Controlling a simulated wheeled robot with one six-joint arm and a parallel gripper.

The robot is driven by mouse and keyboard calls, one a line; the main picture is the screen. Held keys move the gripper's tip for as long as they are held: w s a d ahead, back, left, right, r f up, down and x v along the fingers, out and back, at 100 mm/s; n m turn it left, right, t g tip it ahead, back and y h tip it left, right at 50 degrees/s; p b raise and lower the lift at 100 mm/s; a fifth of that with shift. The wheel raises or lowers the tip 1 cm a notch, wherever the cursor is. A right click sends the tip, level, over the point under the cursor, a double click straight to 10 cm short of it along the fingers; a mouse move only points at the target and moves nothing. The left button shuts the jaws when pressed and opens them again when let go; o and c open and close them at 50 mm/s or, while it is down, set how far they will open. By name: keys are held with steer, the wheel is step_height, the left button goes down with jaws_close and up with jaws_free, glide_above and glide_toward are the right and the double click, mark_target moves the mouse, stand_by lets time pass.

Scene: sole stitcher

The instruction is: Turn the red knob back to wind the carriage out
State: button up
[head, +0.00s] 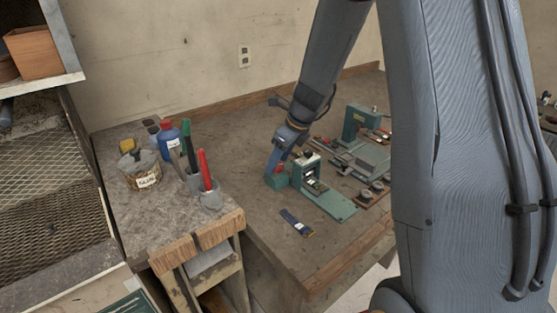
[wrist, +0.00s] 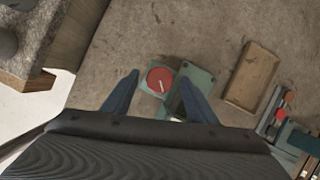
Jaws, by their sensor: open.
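The red knob (wrist: 160,80), with a pale pointer line on its face, sits on a green housing (wrist: 154,68) in the wrist view. My gripper (wrist: 159,95) is open, its two dark fingers apart to the left and right of the knob, with no clear contact. In the head view my gripper (head: 282,151) hangs just above the knob (head: 279,169), at the left end of a small green machine (head: 334,205) on the bench. I cannot tell which part of the machine is the carriage, or how far out it stands.
A second green machine (head: 357,122) with loose parts stands behind to the right. A dark blue strip (head: 296,222) lies in front. Pots with handles, a blue bottle (head: 171,140) and a jar (head: 141,169) stand left. A shallow wooden tray (wrist: 251,77) lies right of the knob in the wrist view.

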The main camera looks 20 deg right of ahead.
steer(key=shift+a+f, duration=0.1)
steer(key=shift+f, duration=0.15)
steer(key=c, duration=1.1)
steer(key=shift+o, duration=0.2)
